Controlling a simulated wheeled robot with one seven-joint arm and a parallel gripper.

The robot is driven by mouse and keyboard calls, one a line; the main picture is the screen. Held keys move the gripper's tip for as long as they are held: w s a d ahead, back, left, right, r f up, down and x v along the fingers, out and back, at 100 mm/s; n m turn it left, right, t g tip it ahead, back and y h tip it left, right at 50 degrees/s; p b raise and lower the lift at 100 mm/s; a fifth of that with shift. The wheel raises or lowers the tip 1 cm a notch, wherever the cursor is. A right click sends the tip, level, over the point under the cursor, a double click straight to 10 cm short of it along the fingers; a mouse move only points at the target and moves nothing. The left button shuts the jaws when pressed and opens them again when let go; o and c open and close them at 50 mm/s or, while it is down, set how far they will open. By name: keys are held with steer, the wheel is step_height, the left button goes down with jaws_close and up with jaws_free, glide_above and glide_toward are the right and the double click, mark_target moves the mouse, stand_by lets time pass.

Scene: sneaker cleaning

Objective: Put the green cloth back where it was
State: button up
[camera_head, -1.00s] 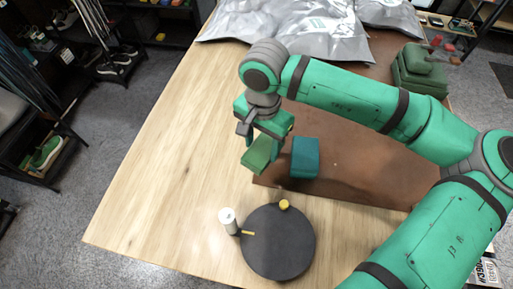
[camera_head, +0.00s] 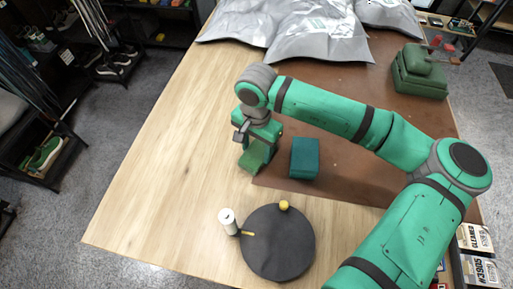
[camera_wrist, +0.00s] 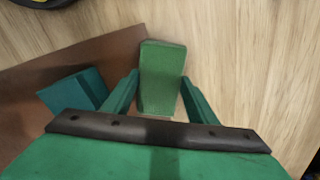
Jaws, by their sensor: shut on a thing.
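The green cloth (camera_head: 254,160) is a small folded green block, held between the fingers of my gripper (camera_head: 257,148). In the wrist view the cloth (camera_wrist: 161,75) sits between the two green fingers of my gripper (camera_wrist: 158,92), its far end sticking out beyond them. It is over the wooden table by the left edge of the brown mat. I cannot tell whether it touches the surface. A teal block (camera_head: 304,158), also in the wrist view (camera_wrist: 75,95), lies on the mat just right of my gripper.
The brown mat (camera_head: 350,160) covers the table's right part. The wooden table (camera_head: 150,190) is clear at left.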

mark_target(257, 152)
steer(key=shift+f, duration=0.1)
steer(key=o, duration=1)
steer(key=shift+a, duration=0.1)
step_height(257, 152, up, 12)
steer(key=shift+r, duration=0.15)
